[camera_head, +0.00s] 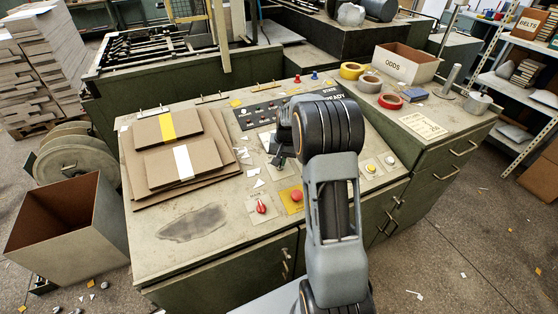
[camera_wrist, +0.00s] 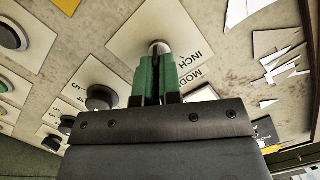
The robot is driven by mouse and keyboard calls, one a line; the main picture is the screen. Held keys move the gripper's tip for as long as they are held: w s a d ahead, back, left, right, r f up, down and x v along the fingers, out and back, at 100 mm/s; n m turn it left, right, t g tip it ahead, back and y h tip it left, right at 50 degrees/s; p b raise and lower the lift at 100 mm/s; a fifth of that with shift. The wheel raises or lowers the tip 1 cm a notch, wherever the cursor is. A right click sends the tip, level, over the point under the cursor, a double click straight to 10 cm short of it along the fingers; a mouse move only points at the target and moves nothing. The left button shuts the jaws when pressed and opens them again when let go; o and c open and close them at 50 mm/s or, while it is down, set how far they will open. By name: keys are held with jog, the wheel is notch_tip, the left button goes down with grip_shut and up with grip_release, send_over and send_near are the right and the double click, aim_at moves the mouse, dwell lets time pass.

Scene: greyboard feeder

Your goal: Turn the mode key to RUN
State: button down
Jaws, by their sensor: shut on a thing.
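The mode key (camera_wrist: 159,47) shows as a pale rounded metal tip on a cream plate (camera_wrist: 130,42) in the wrist view. The plate carries the words INCH and MODE, upside down; RUN is not readable. My gripper (camera_wrist: 155,68) has two green fingers shut on the key, which hide most of it and part of the plate. I cannot tell the key's angle. In the head view my arm reaches over the console (camera_head: 200,223), and my wrist and forearm hide the key.
Black knobs (camera_wrist: 100,97) stand on plates left of my fingers. Paper scraps (camera_wrist: 280,62) lie to the right. In the head view, a red selector (camera_head: 262,207) and a red button (camera_head: 296,196) are near the front edge. Cardboard sheets (camera_head: 185,162) lie left, tape rolls (camera_head: 352,71) at back right.

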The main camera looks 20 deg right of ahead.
jog(key=c, duration=1.3)
grip_release()
notch_tip(320, 180, up, 14)
jog(key=s+d, duration=0.1)
jog(key=shift+d+f, duration=0.2)
jog(key=shift+d, duration=0.05)
jog(key=s+a+n+t+p, duration=0.1)
jog(key=s+a+n, duration=0.2)
jog(key=s+a, duration=0.4)
jog(key=s+a+n+t+h, duration=0.1)
jog(key=s+a+n, duration=0.2)
jog(key=s+a, duration=0.4)
jog(key=shift+s+r+t+p, duration=0.4)
jog(key=shift+s, duration=3.75)
